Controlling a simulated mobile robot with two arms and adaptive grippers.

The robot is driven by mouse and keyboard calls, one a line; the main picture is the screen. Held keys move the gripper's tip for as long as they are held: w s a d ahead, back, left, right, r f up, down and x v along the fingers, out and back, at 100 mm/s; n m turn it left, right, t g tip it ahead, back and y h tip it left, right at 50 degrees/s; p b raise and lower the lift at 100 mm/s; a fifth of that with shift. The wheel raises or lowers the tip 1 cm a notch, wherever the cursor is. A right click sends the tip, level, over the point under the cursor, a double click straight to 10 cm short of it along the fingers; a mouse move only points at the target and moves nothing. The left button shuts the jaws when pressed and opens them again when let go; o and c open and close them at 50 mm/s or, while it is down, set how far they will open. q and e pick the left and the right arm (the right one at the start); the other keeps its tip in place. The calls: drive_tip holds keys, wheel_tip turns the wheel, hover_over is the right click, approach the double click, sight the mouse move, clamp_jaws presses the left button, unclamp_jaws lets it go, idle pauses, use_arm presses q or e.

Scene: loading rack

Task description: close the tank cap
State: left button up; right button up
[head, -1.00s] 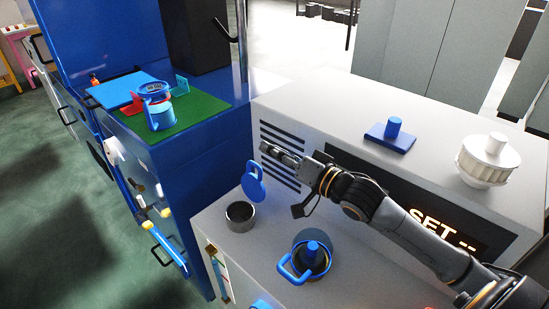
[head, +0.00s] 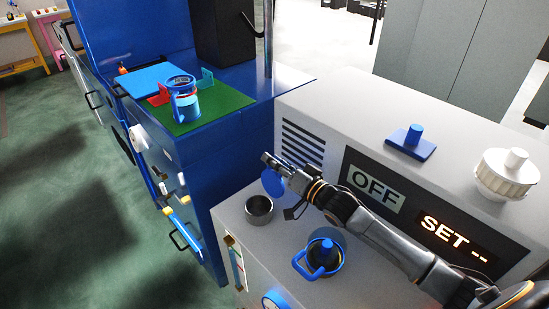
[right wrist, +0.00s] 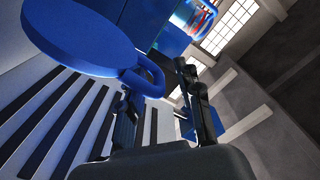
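The tank cap (head: 272,183) is a blue disc with a loop. It stands tilted up and open above the short grey metal tank opening (head: 259,209) on the grey machine's lower ledge. My right gripper (head: 268,161) is at the cap's upper edge, partly overlapping it in the head view. In the right wrist view the cap (right wrist: 75,35) fills the upper left, with its loop (right wrist: 151,76) close to the fingers. The two fingers (right wrist: 160,105) are apart; I cannot tell whether they touch the loop. My left gripper is not in view.
A blue-handled round vessel (head: 322,261) stands on the ledge right of the opening, under my right arm. The machine's front panel (head: 375,187) reads OFF. A blue knobbed plate (head: 411,147) and a white lidded jar (head: 505,176) stand on top. A blue bench (head: 235,150) is at left.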

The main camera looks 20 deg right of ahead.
drive_tip(key=shift+w+f, duration=0.1)
drive_tip(key=shift+w, duration=0.15)
clamp_jaws()
drive_tip(key=s+a+f+n+p, duration=0.1)
drive_tip(key=s+a+n, duration=0.1)
drive_tip(key=a+n, duration=0.5)
drive_tip(key=shift+s+a+f, duration=0.15)
drive_tip(key=shift+s+f, duration=0.05)
drive_tip(key=shift+s, duration=0.1)
idle(0.4)
idle(0.4)
